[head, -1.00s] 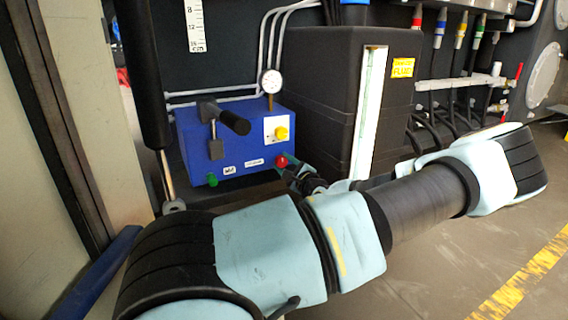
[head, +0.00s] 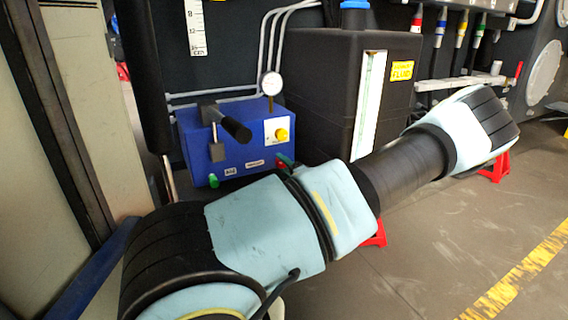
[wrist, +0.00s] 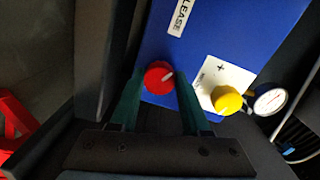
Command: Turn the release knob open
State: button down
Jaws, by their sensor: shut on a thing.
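The release knob is the round red knob (wrist: 158,78) on the blue box (wrist: 215,35), beside a white label reading "RELEASE" (wrist: 181,16). It has a short white mark on its face, slanting up to the right in the wrist view. My gripper (wrist: 160,84) has its two green fingers on either side of the knob and is shut on it. In the head view the blue box (head: 200,165) stands at the left centre. There my arm hides most of the gripper, and only a bit of green finger shows at the box's lower right corner.
A yellow knob (wrist: 226,100) on a white plate and a pressure gauge (wrist: 270,100) are close to the gripper. A black lever (head: 235,129) sticks out from the box, with a green button (head: 213,181) below. A black tank (head: 325,90) stands right of it. Red stands show behind my arm.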

jog(key=n, duration=0.6)
jog(key=shift+f, duration=0.1)
jog(key=n, duration=0.5)
jog(key=shift+n, duration=0.3)
jog(key=n+b, duration=0.1)
jog(key=n, duration=0.2)
jog(key=n+b, duration=0.2)
jog(key=n, duration=0.1)
jog(key=shift+f+t+h, duration=0.15)
jog(key=shift+t+h, duration=0.15)
jog(key=shift+t, duration=0.1)
jog(key=n+b, duration=0.2)
jog(key=n, duration=0.2)
jog(key=shift+n+b, duration=0.8)
jog(key=shift+c, duration=1.8)
grip_release()
